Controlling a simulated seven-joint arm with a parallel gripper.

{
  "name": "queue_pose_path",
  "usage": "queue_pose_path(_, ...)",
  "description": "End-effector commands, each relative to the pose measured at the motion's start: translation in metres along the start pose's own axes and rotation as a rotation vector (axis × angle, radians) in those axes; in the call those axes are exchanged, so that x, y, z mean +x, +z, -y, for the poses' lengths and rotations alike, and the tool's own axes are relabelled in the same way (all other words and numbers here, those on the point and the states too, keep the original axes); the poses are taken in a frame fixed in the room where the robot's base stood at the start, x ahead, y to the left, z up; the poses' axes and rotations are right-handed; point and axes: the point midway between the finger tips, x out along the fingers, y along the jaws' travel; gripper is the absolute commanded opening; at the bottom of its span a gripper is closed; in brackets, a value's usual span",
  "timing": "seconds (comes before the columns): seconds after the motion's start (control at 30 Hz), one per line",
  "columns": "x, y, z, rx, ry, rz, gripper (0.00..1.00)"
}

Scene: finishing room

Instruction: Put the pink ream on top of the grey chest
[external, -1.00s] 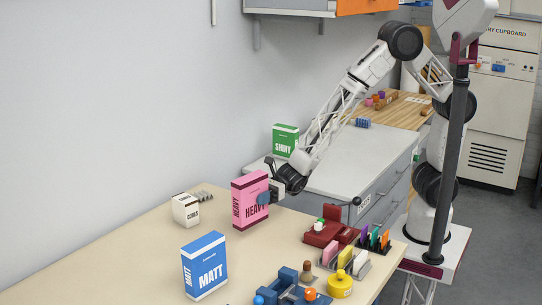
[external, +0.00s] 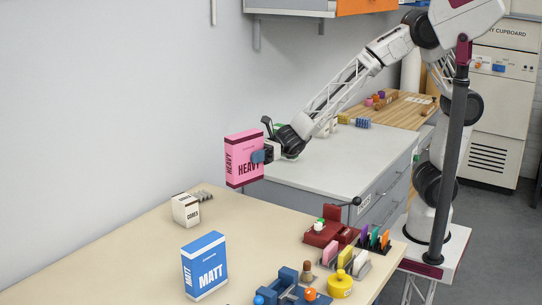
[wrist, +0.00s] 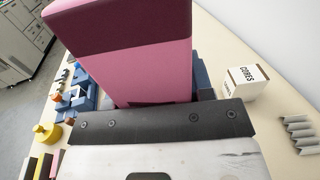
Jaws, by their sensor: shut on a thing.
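The pink ream (external: 245,158), marked HEAVY, is upright in my gripper (external: 263,156), raised above the beige table. My gripper is shut on the ream's right side. In the wrist view the pink ream (wrist: 150,60) fills the upper middle, with its dark end towards the camera. The grey chest (external: 325,160) stands behind and right of the table, with drawers on its front. Its pale top is largely bare.
A blue MATT box (external: 205,266) and a white CORES box (external: 186,210) stand on the beige table (external: 110,250). A red device (external: 328,230), coloured card holders and a yellow pot (external: 340,285) crowd its right end. A wall cabinet (external: 290,6) hangs above.

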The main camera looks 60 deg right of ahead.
Motion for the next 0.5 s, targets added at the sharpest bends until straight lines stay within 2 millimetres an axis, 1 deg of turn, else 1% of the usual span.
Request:
queue_pose_path(0.03,-0.005,0.002,0.011,-0.001,-0.019,0.003,0.0)
queue_pose_path(0.1,-0.012,0.002,0.026,-0.002,-0.045,0.003,0.0)
queue_pose_path(0.27,-0.03,0.002,0.06,-0.003,-0.105,0.004,0.0)
queue_pose_path(0.5,-0.062,0.002,0.11,-0.003,-0.197,0.005,0.0)
